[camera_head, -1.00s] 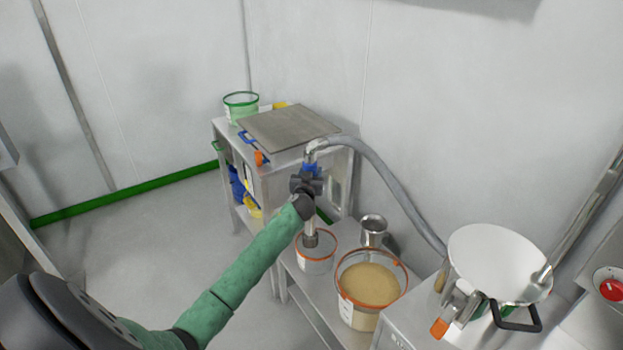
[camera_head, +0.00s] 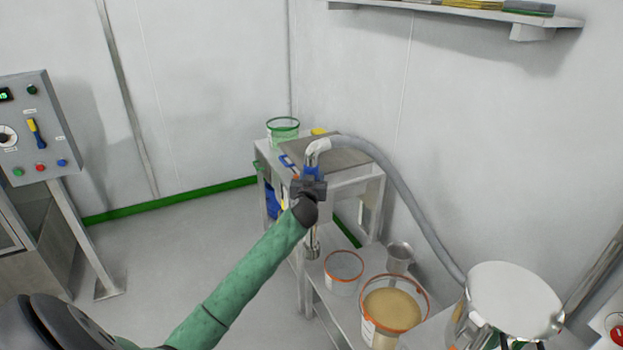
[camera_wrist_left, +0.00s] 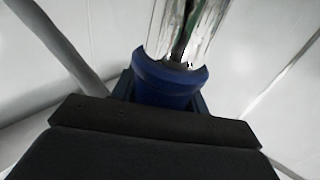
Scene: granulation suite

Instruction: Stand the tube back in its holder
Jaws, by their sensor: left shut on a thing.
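The tube (camera_head: 313,236) is a steel lance with a blue collar (camera_head: 311,171) and a grey hose (camera_head: 395,185) at its top. My left gripper (camera_head: 311,187) is shut on it at the collar. The tube hangs close to upright in the air. Its lower end is left of the orange-rimmed clear bucket (camera_head: 343,284), near the low bench's left edge. In the left wrist view, the blue collar (camera_wrist_left: 168,84) sits between the jaws. A steel cup (camera_head: 399,257) stands open behind the buckets; I cannot tell if it is the holder. My right gripper is out of view.
An orange-rimmed bucket of tan powder (camera_head: 392,309) stands on the low bench (camera_head: 338,312). A steel vessel (camera_head: 513,292) takes the hose's other end at right. A taller table (camera_head: 375,178) with a green bucket (camera_head: 283,132) stands behind. A control panel (camera_head: 33,125) is at left.

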